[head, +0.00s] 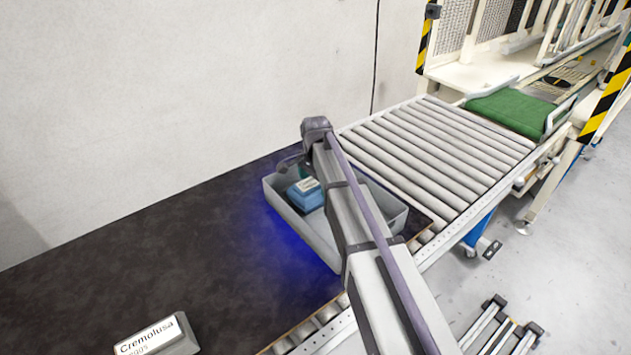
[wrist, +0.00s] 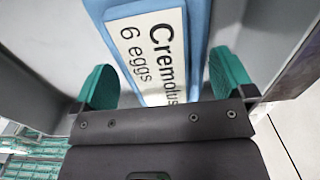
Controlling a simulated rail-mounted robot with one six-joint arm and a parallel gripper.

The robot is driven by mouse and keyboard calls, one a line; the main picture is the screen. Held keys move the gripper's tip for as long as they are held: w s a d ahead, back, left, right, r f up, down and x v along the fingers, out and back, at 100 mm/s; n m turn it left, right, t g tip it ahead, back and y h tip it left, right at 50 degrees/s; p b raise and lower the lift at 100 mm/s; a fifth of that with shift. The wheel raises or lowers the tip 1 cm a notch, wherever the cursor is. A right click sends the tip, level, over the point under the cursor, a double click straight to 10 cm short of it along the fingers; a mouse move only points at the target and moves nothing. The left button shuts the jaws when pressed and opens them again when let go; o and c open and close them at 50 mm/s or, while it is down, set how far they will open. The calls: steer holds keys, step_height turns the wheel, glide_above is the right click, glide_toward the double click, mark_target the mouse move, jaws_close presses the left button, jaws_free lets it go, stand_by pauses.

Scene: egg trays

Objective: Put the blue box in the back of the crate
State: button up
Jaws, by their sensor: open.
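The blue box (head: 305,194) sits inside the grey crate (head: 315,238), toward the crate's far left end in the head view. In the wrist view the blue box (wrist: 197,30) fills the upper middle, with a white label reading "Cremolusa 6 eggs". My gripper shows in the wrist view (wrist: 165,88) with two green fingers spread apart, one on each side of the box. There is a gap between the left finger and the box; the right finger is close to its edge. In the head view my arm hides part of the crate and most of the gripper.
The crate stands on a dark table (head: 150,235) beside a roller conveyor (head: 440,150). A grey box labelled "Cremolusa" (head: 160,338) lies at the table's front left. A wall runs behind the table. The table's left middle is clear.

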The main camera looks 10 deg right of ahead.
step_height(320, 180, up, 12)
steer(key=p, duration=1.2)
steer(key=s+n, duration=1.2)
steer(key=s, duration=1.3)
steer(key=shift+s+d+n, duration=0.15)
steer(key=shift+s+n, duration=0.2)
steer(key=shift+n, duration=0.05)
